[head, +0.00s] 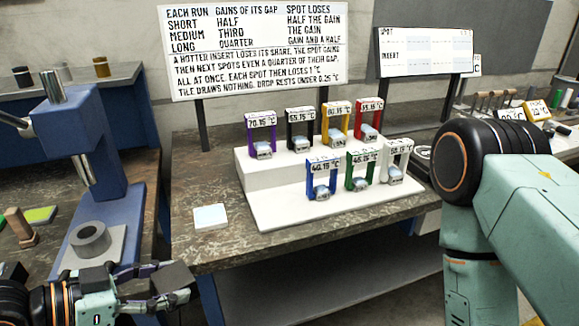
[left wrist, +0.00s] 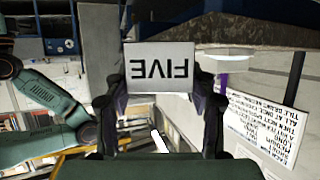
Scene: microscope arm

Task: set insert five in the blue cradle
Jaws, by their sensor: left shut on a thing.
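My left gripper (head: 165,285) is low at the left of the head view, shut on insert five. In the left wrist view insert five (left wrist: 160,67) is a light block between the fingers, with FIVE upside down on its face. The blue cradle (head: 309,178) stands in the front row of the white stepped stand, at that row's left end, under a temperature sign hard to read exactly. A small silvery piece shows low in its frame. The gripper is well left of and nearer than the cradle. My right gripper is not in view.
The white stand (head: 262,208) also holds purple, black, yellow, red, green and white cradles. A pale tile (head: 210,217) lies on the bench left of it. A blue microscope-like device (head: 85,150) stands at left. My right arm fills the right side. A rules board (head: 255,50) stands behind.

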